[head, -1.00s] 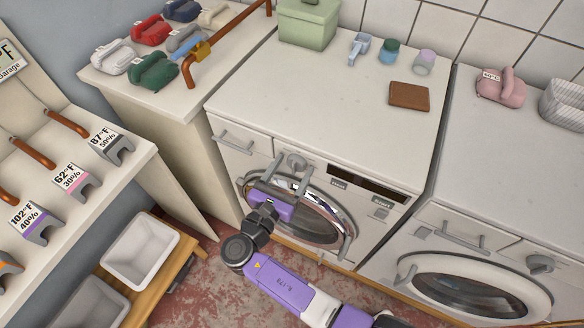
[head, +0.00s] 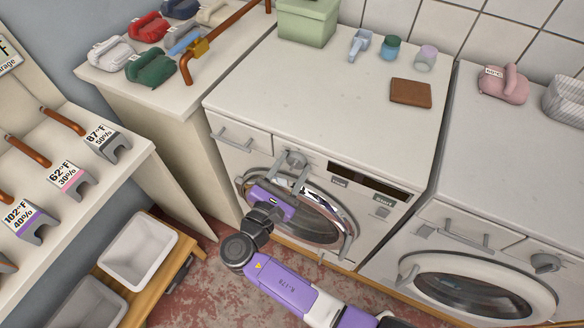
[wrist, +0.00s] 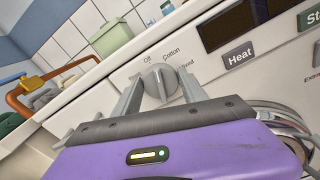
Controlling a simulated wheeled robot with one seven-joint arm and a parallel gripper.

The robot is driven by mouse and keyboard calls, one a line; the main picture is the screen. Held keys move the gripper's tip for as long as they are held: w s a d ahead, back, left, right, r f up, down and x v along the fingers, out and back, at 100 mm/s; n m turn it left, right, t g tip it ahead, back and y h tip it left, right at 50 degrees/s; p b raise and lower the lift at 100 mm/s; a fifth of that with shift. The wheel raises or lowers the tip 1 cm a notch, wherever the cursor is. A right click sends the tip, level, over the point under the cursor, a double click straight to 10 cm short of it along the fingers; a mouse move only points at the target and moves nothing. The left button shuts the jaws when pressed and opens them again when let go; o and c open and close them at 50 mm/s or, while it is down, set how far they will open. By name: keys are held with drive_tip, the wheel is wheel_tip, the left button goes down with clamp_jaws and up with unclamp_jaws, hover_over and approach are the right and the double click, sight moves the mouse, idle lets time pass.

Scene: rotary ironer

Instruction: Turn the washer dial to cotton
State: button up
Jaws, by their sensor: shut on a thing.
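The washer dial (wrist: 160,82) is a grey round knob with a raised grip, on the white front panel of the left machine. I cannot tell for sure which word the dial points at. My gripper (head: 297,176) is shut on the dial, one grey finger on each side of it. In the head view the dial (head: 295,158) shows just above the fingers. My purple gripper body hides part of the round door below.
A second machine (head: 470,270) stands to the right. A brown wallet-like item (head: 410,93) lies on the worktop.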

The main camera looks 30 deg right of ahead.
drive_tip(key=m+b, duration=0.2)
drive_tip(key=m, duration=0.3)
drive_tip(key=shift+s+f+b, duration=0.1)
drive_tip(key=shift+f+b, duration=0.05)
drive_tip(key=shift+b, duration=0.15)
idle(0.4)
drive_tip(key=o, duration=1.3)
drive_tip(key=shift+o, duration=0.2)
drive_tip(key=b+v, duration=0.1)
drive_tip(key=v, duration=0.6)
drive_tip(key=shift+s+a, duration=0.25)
